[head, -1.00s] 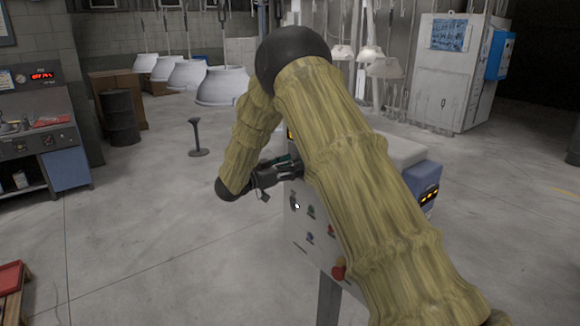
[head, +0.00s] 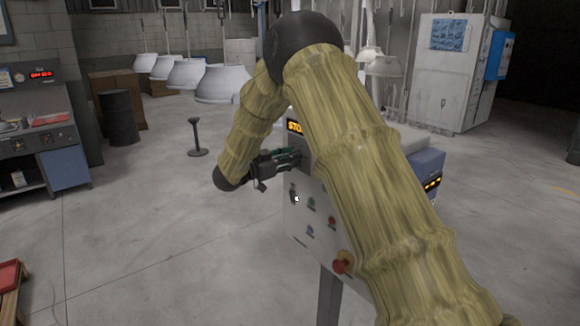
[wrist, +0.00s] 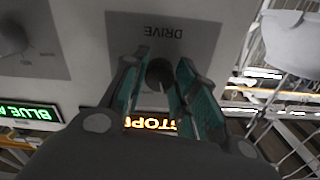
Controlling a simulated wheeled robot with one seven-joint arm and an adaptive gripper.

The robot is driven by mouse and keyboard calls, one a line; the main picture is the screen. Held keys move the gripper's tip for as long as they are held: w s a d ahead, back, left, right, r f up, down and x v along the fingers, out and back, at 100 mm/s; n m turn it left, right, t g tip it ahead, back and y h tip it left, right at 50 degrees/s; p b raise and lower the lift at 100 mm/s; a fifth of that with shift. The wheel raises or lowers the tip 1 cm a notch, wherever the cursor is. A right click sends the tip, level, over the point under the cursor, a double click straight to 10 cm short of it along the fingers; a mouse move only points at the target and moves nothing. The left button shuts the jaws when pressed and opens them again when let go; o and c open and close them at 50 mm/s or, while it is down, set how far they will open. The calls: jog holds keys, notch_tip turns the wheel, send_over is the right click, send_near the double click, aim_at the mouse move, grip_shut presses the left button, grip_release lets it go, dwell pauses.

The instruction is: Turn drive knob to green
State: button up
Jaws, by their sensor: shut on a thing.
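The drive knob (wrist: 160,73) is a dark round knob on a grey plate marked DRIVE (wrist: 205,38), which appears upside down in the wrist view. My gripper (wrist: 163,62) has its teal-padded fingers on both sides of the knob and is shut on it. The fingers hide part of the knob, and I cannot tell clearly where it points. An orange lit sign reading STOP (wrist: 150,123) shows partly behind the gripper. In the head view my gripper (head: 291,158) is at the upper part of the white control panel (head: 318,238); the knob is hidden there.
Another dark knob (wrist: 12,40) and a green lit display (wrist: 28,113) are on the panel. Below my gripper are small buttons and a red mushroom button (head: 341,267). White hoods (head: 222,85) hang behind. A stand (head: 196,138) is at left.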

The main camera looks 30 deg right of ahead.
jog(key=m+b, duration=0.9)
jog(key=b, duration=0.6)
jog(key=shift+f, duration=0.15)
jog(key=shift+m+b, duration=0.3)
jog(key=shift+b, duration=0.2)
jog(key=o, duration=1)
jog(key=shift+r, duration=0.2)
jog(key=shift+a, duration=0.1)
jog(key=a, duration=1.1)
jog(key=shift+s+a, duration=0.4)
jog(key=shift+s, duration=0.05)
